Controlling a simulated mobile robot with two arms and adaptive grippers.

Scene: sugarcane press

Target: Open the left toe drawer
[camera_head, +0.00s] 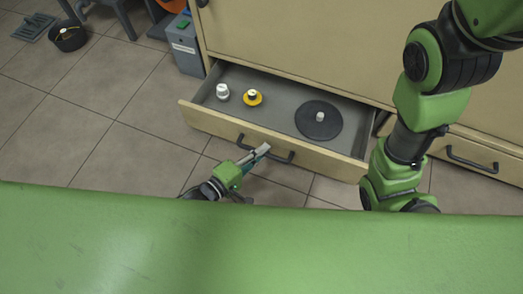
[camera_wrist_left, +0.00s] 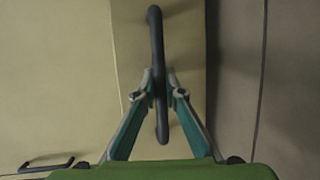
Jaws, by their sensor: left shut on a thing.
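The left toe drawer (camera_head: 290,145) stands pulled out from the bottom of the beige cabinet in the head view, its grey inside showing. A dark bar handle (camera_head: 285,157) is on its front. My left gripper (camera_head: 263,149) is at this handle, and in the left wrist view its two fingers close around the dark handle (camera_wrist_left: 156,45) from both sides. My right gripper is not in view; only my right arm shows.
The beige cabinet (camera_head: 300,40) rises behind the drawer. Another closed drawer with a dark handle (camera_head: 472,162) is at the right. A grey box (camera_head: 185,48) and a black bowl (camera_head: 68,37) stand on the tiled floor at the left. Floor left of the drawer is clear.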

